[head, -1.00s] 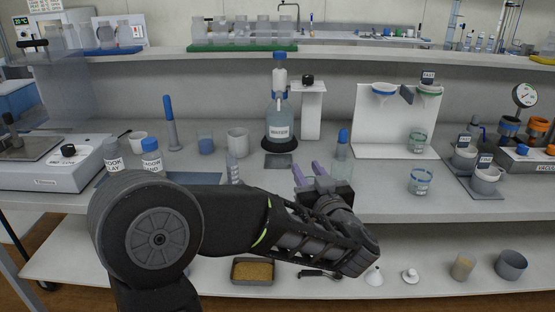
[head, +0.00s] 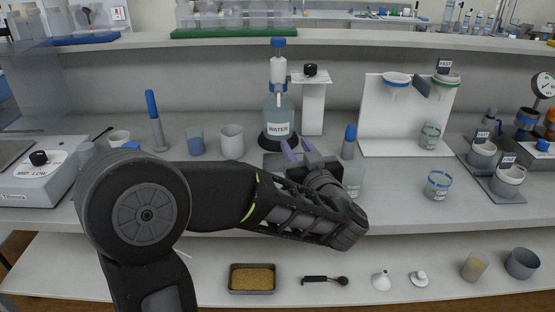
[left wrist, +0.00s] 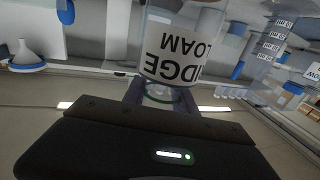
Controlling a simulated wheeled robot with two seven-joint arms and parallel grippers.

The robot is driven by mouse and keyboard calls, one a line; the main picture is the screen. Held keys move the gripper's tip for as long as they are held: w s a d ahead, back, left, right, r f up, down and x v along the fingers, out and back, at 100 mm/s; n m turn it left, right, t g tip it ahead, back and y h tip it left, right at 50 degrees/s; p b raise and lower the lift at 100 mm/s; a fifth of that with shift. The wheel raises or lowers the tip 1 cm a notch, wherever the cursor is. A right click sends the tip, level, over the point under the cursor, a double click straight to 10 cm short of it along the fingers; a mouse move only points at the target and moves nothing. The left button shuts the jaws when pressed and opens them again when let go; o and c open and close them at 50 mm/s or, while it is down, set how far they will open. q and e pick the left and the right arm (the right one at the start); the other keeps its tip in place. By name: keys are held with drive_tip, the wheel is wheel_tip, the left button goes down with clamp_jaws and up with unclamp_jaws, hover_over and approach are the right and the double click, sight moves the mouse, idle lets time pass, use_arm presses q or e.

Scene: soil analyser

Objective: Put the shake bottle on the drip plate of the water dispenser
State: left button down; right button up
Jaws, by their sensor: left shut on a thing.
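My left gripper (head: 298,148), with purple fingertips, is shut on the clear shake bottle (left wrist: 178,45). Its label, upside down in the left wrist view, reads in part "IDGE LOAM". The fingers are at the bottle's upper end; in the head view I cannot make the bottle out behind the gripper. The water dispenser (head: 279,112), a blue-capped bottle labelled WATER on a dark round base, stands at the back. Its grey drip plate (head: 271,161) lies in front, partly covered by my gripper, whose fingertips show over its right part. My right gripper is not in view.
A white pillar (head: 313,108) stands right of the dispenser. A funnel stand (head: 375,125) and a blue-rimmed beaker (head: 438,186) are farther right.

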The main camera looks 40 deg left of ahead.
use_arm(q)
drive_tip(key=shift+w+a+r+p, duration=0.2)
drive_tip(key=shift+w+a+p, duration=0.25)
drive_tip(key=shift+a+p, duration=0.3)
drive_tip(key=p, duration=0.1)
approach(271, 112)
drive_tip(key=shift+w+a+r, duration=0.25)
drive_tip(key=shift+r, duration=0.2)
drive_tip(key=shift+w+a+r, duration=0.2)
drive_tip(key=shift+a+r, duration=0.05)
drive_tip(key=shift+r, duration=0.2)
drive_tip(key=shift+f+x, duration=0.2)
drive_tip(key=shift+x, duration=0.75)
drive_tip(key=shift+f+x, duration=0.2)
drive_tip(key=shift+x, duration=0.75)
drive_tip(key=shift+f, duration=0.45)
drive_tip(key=c, duration=1)
unclamp_jaws()
